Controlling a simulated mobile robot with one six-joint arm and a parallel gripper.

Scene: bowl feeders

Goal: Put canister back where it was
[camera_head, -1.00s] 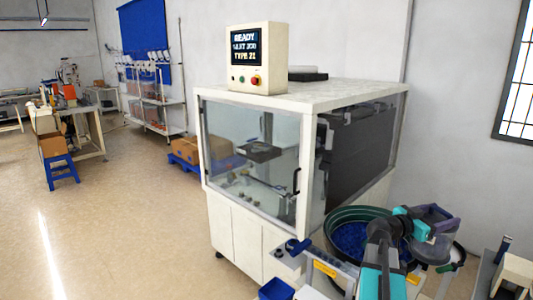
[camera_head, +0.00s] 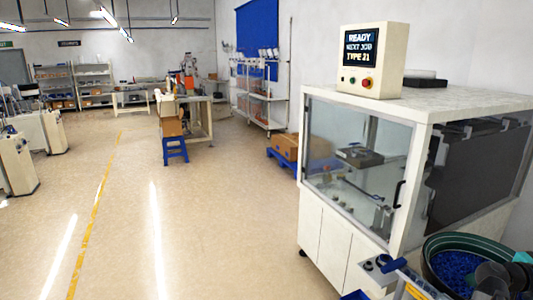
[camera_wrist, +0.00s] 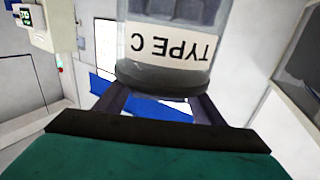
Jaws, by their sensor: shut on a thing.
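My gripper (camera_wrist: 158,104) is shut on a clear canister (camera_wrist: 166,78) in the wrist view. The canister has a dark end, grey contents and a white label that reads "TYPE C", upside down in this view. Its other end is cut off by the picture's top edge. In the head view, a greyish clear part of the canister (camera_head: 490,277) shows at the lower right, beside a teal part of my arm. It appears in front of the bowl feeder; I cannot tell how far above it.
The green-rimmed bowl feeder (camera_head: 428,252) holds blue parts. A blue stool (camera_head: 175,150) and shelf rack (camera_head: 262,95) stand farther back.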

